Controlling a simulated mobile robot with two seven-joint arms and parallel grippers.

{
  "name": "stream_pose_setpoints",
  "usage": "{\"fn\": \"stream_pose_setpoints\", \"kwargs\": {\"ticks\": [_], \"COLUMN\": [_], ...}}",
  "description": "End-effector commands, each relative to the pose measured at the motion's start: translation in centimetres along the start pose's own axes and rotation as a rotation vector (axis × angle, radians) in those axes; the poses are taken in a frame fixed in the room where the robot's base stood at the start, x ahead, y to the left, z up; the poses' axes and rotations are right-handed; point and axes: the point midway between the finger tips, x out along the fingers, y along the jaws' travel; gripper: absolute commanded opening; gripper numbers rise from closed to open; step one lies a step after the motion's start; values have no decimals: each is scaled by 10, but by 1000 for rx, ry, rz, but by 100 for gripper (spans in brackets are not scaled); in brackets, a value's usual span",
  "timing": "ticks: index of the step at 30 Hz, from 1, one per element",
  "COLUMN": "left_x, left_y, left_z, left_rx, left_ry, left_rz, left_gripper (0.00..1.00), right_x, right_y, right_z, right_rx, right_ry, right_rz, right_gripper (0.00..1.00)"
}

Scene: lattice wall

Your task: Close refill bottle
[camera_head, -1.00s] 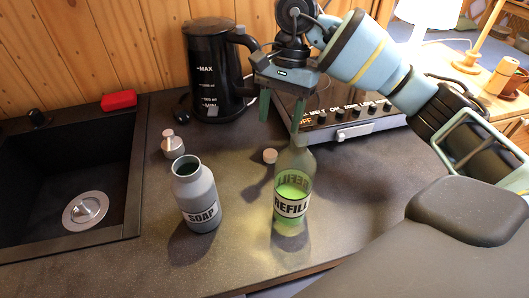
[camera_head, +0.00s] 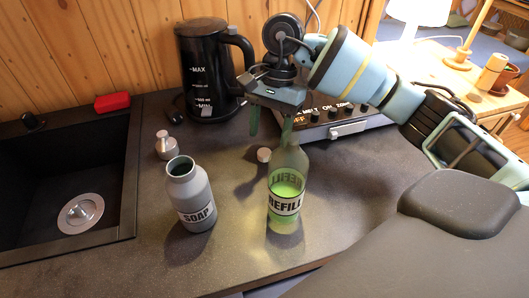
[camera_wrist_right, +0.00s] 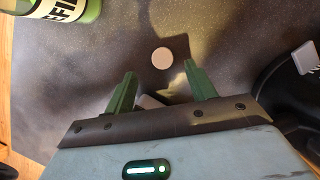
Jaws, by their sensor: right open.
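The refill bottle (camera_head: 286,190) is clear glass with green liquid and a REFILL label. It stands upright on the counter with no cap seen on its neck. A small round pale cap (camera_head: 264,155) lies on the counter just behind and left of it. My right gripper (camera_head: 270,125) is open and empty, above the counter behind the bottle. In the right wrist view the cap (camera_wrist_right: 162,58) lies beyond and between the two green fingertips (camera_wrist_right: 160,80), apart from them. The bottle's labelled side (camera_wrist_right: 65,10) shows at the top left there. My left gripper is not in view.
A grey SOAP bottle (camera_head: 190,195) stands open to the left, with its pump top (camera_head: 167,145) behind it. A black kettle (camera_head: 208,75) and a hob (camera_head: 345,122) stand at the back. A sink (camera_head: 60,185) lies left. The front counter is clear.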

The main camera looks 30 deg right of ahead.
Motion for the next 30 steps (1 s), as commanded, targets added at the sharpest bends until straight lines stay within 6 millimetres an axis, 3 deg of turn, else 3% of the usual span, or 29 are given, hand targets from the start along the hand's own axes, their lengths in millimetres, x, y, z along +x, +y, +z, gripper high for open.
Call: {"fn": "stream_pose_setpoints", "kwargs": {"ticks": [9, 21, 30], "left_x": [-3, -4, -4], "left_y": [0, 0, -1], "left_z": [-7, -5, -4], "left_rx": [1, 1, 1], "left_ry": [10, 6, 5], "left_rz": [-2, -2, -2], "left_gripper": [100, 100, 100], "right_x": [39, 42, 42], "right_y": [-3, -3, -3], "right_z": [1, 1, 1], "right_rx": [-1, -1, -1], "right_ry": [-1, -1, -1], "right_rz": [1, 0, 0], "right_gripper": [56, 56, 16]}}
